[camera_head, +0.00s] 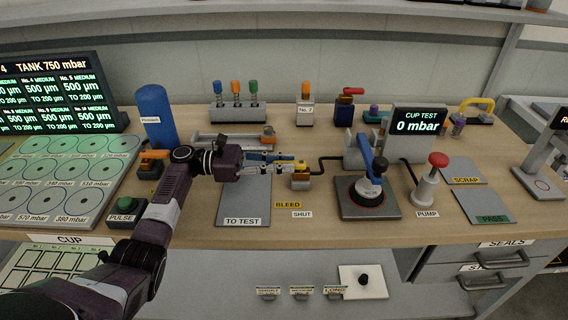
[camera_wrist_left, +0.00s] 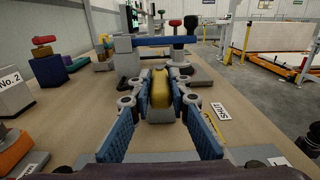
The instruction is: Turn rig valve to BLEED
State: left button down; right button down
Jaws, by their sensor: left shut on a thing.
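The rig valve (camera_head: 300,182) is a small grey and orange block with a yellow handle (camera_head: 301,165) on top, near the middle of the bench. My left gripper (camera_head: 293,166) reaches in from the left and is shut on the yellow handle. In the left wrist view the yellow handle (camera_wrist_left: 160,88) sits between the two fingertips. The yellow BLEED label (camera_head: 287,204) lies on the bench in front and left of the valve, and the white SHUT label (camera_head: 302,214) lies in front of it. The handle's exact pointing is partly hidden by the fingers. My right gripper is not in view.
A test rig with a blue lever (camera_head: 379,167) stands right of the valve, with a CUP TEST display (camera_head: 418,120) behind reading 0 mbar. A red-topped pump (camera_head: 428,185) is further right. A grey TO TEST mat (camera_head: 243,205) lies below my left gripper.

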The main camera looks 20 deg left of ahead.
aim_at(283, 161)
pick_arm(q)
jog(key=c, duration=1.8)
grip_release()
jog(key=shift+c, duration=0.2)
jog(key=shift+o, duration=0.2)
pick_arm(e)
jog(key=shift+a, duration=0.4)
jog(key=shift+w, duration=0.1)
pick_arm(q)
jog(key=shift+r, duration=0.5)
notch_tip(283, 161, up, 9)
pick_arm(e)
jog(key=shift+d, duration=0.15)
